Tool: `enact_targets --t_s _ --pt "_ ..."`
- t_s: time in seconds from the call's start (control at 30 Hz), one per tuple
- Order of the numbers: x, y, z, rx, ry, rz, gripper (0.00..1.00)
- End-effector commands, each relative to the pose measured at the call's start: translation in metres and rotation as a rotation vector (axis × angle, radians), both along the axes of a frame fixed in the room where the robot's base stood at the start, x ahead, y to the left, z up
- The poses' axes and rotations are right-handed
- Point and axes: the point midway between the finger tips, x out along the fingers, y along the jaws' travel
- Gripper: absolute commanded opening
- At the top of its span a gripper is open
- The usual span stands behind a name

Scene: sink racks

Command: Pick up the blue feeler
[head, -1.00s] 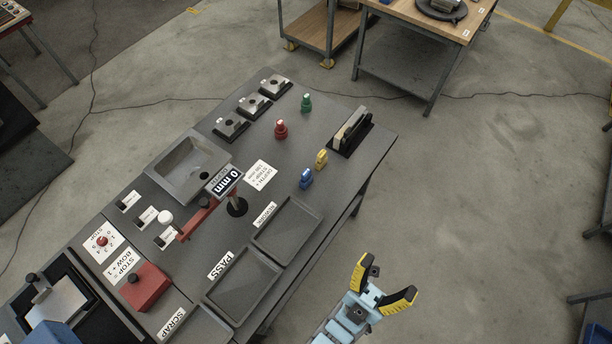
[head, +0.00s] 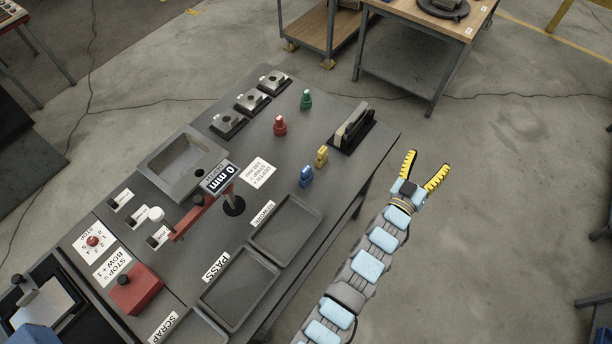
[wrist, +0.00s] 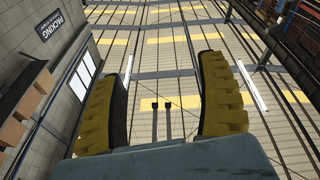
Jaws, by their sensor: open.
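The blue feeler (head: 306,177) stands upright on the dark grey bench, near its right edge, beside a yellow feeler (head: 321,156). A red one (head: 280,126) and a green one (head: 306,99) stand farther back. My gripper (head: 428,166) is open and empty, out past the right edge of the bench and apart from the blue feeler. In the wrist view its two yellow fingers (wrist: 165,105) are spread with nothing between them. That view looks up at the ceiling, and no feeler shows there.
A black rack (head: 352,128) holding upright pieces stands at the bench's right corner. The REWORK tray (head: 318,217) and PASS tray (head: 274,279) lie in front of the blue feeler. A red-armed post with a 0 mm display (head: 217,178) stands left. Open floor lies right.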

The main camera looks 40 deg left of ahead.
Motion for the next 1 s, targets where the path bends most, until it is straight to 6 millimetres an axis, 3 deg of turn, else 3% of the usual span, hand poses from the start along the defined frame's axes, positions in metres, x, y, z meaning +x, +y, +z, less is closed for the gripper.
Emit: enact_targets --t_s 0.2,0.47,0.73,1.0 --pt "0.044 0.049 -0.043 -0.094 0.241 0.095 0.74" --pt "0.065 0.114 -0.083 -0.240 0.510 0.264 0.74" --pt "0.049 0.179 -0.113 -0.427 0.756 0.493 0.74" --pt "0.003 0.230 -0.122 -0.643 0.961 0.768 0.74"
